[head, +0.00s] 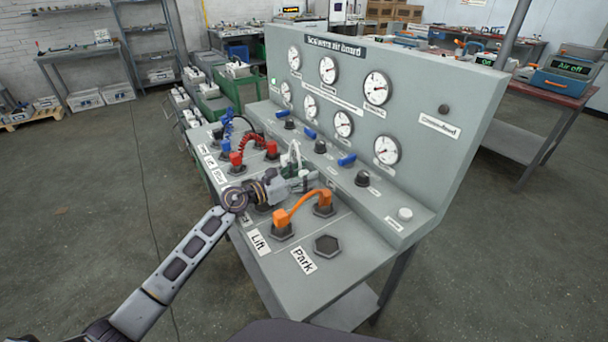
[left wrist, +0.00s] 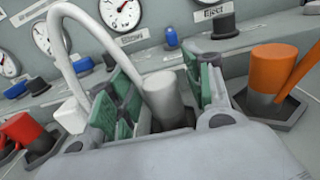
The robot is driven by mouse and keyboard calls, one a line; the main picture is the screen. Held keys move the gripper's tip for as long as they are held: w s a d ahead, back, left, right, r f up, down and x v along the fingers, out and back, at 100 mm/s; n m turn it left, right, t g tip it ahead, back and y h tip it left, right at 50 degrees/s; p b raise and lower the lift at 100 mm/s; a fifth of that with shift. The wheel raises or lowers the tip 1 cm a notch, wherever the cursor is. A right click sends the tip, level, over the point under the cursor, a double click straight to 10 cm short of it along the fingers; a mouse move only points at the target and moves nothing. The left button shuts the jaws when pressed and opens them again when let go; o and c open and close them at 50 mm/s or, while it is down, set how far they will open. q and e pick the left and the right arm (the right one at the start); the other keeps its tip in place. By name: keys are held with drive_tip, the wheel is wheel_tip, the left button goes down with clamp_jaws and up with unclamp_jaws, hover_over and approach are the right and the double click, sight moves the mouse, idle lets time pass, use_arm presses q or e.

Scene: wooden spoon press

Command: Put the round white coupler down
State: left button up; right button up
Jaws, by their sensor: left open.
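The round white coupler (left wrist: 163,94) stands between the open green-padded fingers of my left gripper (left wrist: 168,98) in the left wrist view. A dark part shows at its lower end; the gripper hides whether it sits fully in a socket. A white hose (left wrist: 85,12) arcs up from the left behind the fingers, near a white block-shaped coupler (left wrist: 70,115). In the head view my left gripper (head: 303,179) is low over the bench panel, and the white hose (head: 293,150) rises behind it. My right gripper is not in view.
An orange hose (head: 304,199) joins two orange couplers just right of my gripper, close to it. Red couplers (head: 271,149) and blue couplers (head: 224,144) stand to the left. An empty hexagonal socket (head: 327,245) is by the Park label. The gauge board (head: 420,100) rises behind.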

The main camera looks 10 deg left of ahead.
use_arm(q)
drive_tip(key=shift+s+a, duration=0.5)
drive_tip(key=shift+v, duration=2.75)
drive_tip(key=shift+s+a, duration=0.2)
drive_tip(key=shift+s, duration=0.05)
drive_tip(key=shift+b+v, duration=0.3)
drive_tip(key=shift+v, duration=1.05)
drive_tip(key=shift+s+a, duration=0.4)
drive_tip(key=shift+s+a+r, duration=0.1)
drive_tip(key=shift+s+a, duration=0.1)
drive_tip(key=shift+s, duration=0.05)
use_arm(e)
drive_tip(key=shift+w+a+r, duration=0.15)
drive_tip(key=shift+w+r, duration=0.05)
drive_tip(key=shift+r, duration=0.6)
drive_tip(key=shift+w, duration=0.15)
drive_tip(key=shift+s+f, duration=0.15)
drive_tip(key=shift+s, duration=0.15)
